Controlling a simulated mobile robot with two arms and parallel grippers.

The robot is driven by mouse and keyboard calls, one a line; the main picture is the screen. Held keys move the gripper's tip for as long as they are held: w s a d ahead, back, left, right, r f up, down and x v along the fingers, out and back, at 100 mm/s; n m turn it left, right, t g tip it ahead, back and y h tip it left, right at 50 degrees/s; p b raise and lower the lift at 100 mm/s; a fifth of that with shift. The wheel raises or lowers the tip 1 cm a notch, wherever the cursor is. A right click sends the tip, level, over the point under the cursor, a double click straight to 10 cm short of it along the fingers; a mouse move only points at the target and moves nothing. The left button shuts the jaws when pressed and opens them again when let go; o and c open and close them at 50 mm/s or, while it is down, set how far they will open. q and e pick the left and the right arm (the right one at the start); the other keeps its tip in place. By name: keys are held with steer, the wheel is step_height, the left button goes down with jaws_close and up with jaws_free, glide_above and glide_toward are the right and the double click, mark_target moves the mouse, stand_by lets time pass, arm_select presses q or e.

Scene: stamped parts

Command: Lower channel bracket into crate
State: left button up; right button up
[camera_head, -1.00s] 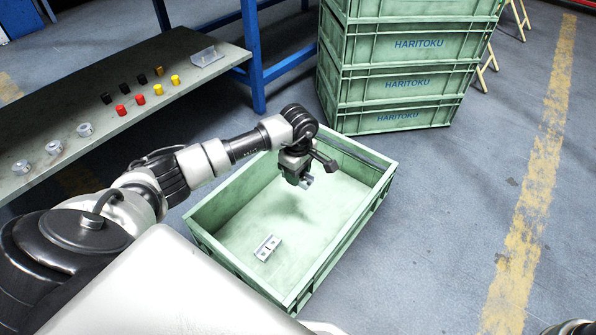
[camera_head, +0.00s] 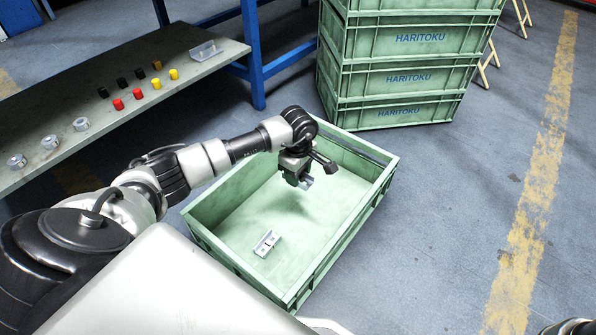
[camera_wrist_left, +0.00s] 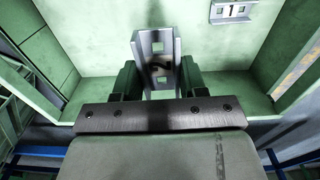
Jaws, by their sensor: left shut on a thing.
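My left gripper (camera_head: 301,180) is inside the mouth of the green crate (camera_head: 345,243), pointing down. It is shut on a grey metal channel bracket (camera_wrist_left: 143,45), which has square holes and a "2" on its web. In the wrist view both fingers (camera_wrist_left: 158,80) press on the bracket's sides. In the head view only a small bit of the held bracket (camera_head: 308,183) shows below the gripper. It appears to hang above the crate floor. A second channel bracket (camera_head: 266,243) lies on the crate floor nearer me; in the wrist view it bears a "1" (camera_wrist_left: 232,12). My right gripper is not in view.
Green HARITOKU crates (camera_head: 410,78) stand stacked behind the crate. The crate floor around bracket 1 is clear.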

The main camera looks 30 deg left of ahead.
arm_select(q)
steer(key=b, duration=0.6)
glide_above(298, 214)
steer(key=shift+f, duration=4.5)
steer(key=shift+w+f+b, duration=0.1)
steer(key=shift+f+b, duration=0.7)
steer(key=shift+f, duration=0.5)
steer(key=shift+f, duration=0.15)
steer(key=o, duration=1.1)
